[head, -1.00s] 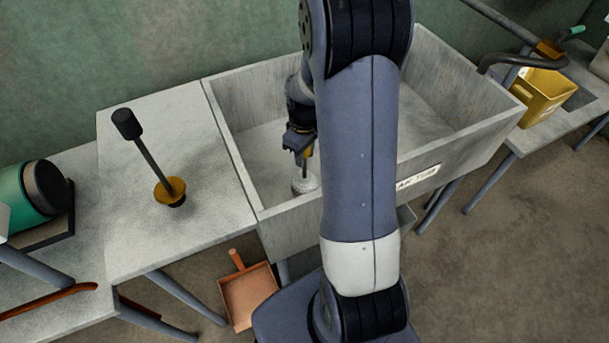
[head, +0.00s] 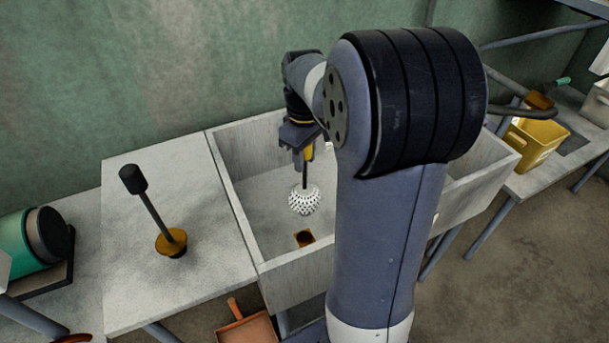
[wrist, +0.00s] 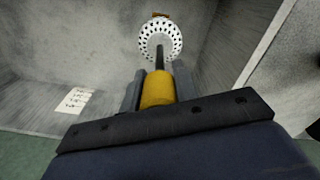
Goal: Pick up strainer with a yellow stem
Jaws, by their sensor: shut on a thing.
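The strainer (head: 304,200) is a white perforated ball on a dark rod with a yellow stem (head: 308,154). My gripper (head: 305,160) is shut on the yellow stem, and the strainer hangs below it, inside the sink tub and above its floor. In the wrist view, the yellow stem (wrist: 158,90) sits between the two grey fingers (wrist: 155,85), with the perforated ball (wrist: 160,38) beyond it. Part of the tub behind is hidden by my arm.
The grey tub (head: 232,195) has high walls around the strainer and a square drain (head: 303,238) in its floor. A plunger-like tool (head: 171,240) stands on the left counter (head: 130,280). A yellow bin (head: 535,145) is at right. An orange dustpan (head: 248,328) is below.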

